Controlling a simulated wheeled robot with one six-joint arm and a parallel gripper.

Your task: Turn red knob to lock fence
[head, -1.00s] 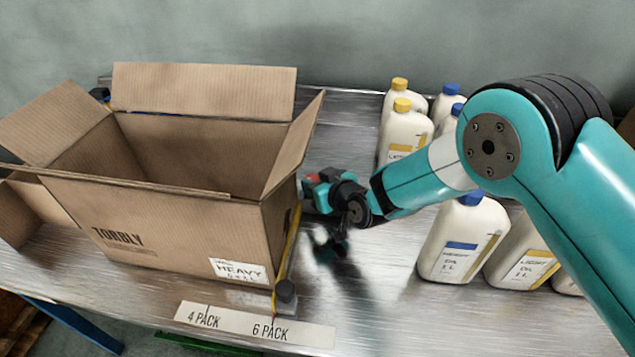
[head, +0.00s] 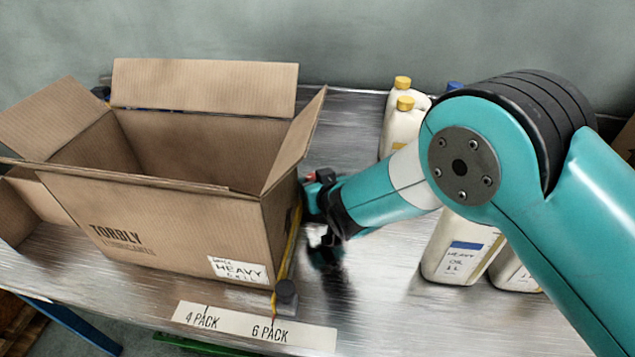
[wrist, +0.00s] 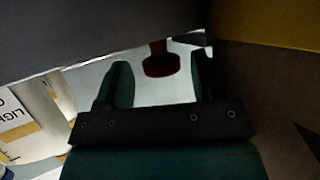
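The red knob (wrist: 160,62) looks dark red in the wrist view, above a bright metal surface. It shows between the two fingers of my gripper (wrist: 159,78), which are apart, with bright gaps on both sides of the knob. The yellow fence (head: 291,245) runs along the box's right side; a yellow band (wrist: 270,22) also shows in the wrist view.
An open cardboard box (head: 180,225) stands on the metal table (head: 375,285), close to my gripper's left. White oil bottles (head: 460,250) stand to the right, partly behind my arm. A label strip (head: 255,328) reads 4 PACK and 6 PACK at the front edge.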

